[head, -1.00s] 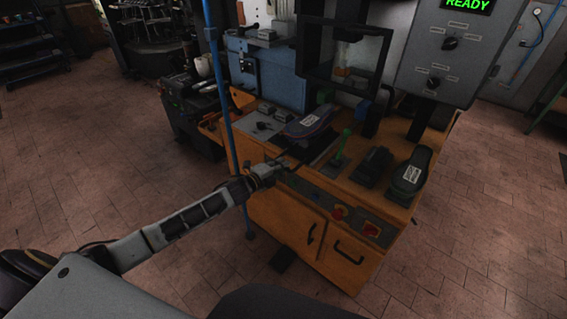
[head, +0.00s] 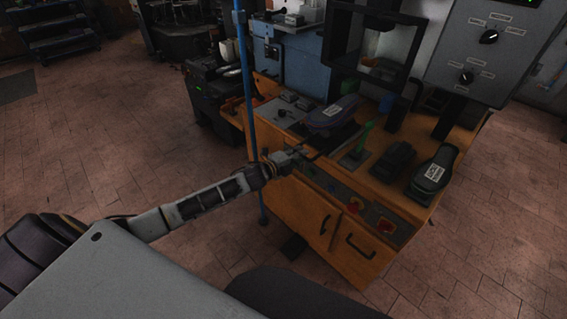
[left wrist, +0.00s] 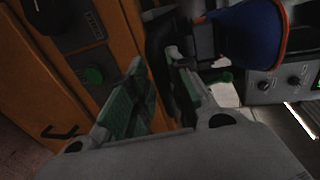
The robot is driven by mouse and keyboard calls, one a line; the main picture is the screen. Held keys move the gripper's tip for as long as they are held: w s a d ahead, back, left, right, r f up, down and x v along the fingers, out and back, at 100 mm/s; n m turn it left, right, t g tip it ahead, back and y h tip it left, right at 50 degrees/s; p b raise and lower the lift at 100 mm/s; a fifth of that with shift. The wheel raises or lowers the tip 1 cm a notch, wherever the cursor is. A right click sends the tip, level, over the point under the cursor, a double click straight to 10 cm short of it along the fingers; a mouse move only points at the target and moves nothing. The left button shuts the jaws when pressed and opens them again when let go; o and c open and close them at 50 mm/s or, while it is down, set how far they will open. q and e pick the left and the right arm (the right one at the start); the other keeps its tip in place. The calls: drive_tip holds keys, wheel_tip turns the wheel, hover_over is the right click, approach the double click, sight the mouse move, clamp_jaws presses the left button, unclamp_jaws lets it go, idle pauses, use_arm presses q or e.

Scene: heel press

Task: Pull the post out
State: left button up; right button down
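A green post (head: 363,138) stands on a small light plate on the orange bench (head: 310,207), right of the dark shoe form. A small green piece (left wrist: 221,77) shows past the fingers in the left wrist view; I cannot tell surely that it is the post. My left gripper (head: 303,152) is at the bench's front left edge, left of the post and apart from it. Its two fingers (left wrist: 155,62) stand apart in the left wrist view, with nothing visibly held between them. My right gripper is not in view.
A dark shoe form (head: 333,112) with a label lies behind the gripper. A black pedal-like block (head: 393,160) and a labelled dark form (head: 436,175) are right of the post. A grey control box (head: 490,50) overhangs the right. A blue pole (head: 245,90) rises beside my left arm.

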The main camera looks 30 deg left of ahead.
use_arm(q)
drive_tip(key=v, duration=1.2)
idle(0.9)
drive_tip(key=shift+n, duration=0.4)
idle(0.4)
